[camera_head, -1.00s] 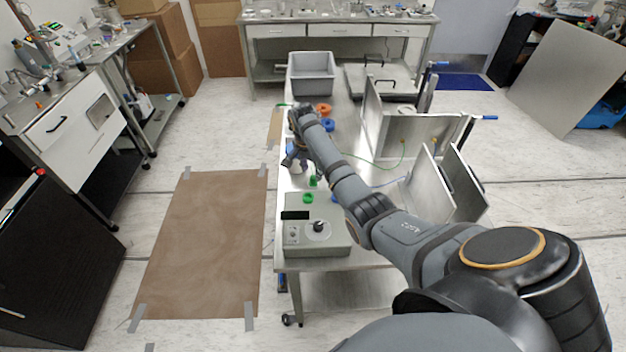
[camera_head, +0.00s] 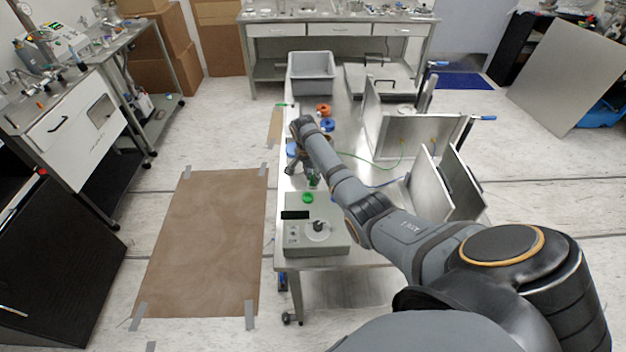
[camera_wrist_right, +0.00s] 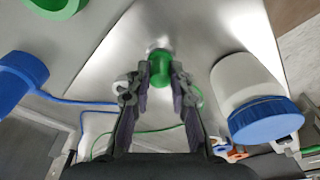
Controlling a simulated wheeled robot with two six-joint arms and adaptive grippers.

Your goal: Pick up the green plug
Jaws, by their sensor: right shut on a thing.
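The green plug (camera_wrist_right: 160,68) sits between the fingertips of my right gripper (camera_wrist_right: 160,88) in the right wrist view. The fingers are shut on it from both sides. In the head view the green plug (camera_head: 313,181) is a small green spot just behind the green ring, partly hidden by my right gripper and forearm. I cannot tell whether it still touches the metal tabletop. My left gripper is not in view.
A green ring (camera_head: 307,197) and a grey box with a knob (camera_head: 317,230) stand nearer on the table. A white jar with a blue lid (camera_wrist_right: 262,112) is right of my fingers in the wrist view. Metal panels (camera_head: 425,135) stand right; a grey bin (camera_head: 312,75) is farther back.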

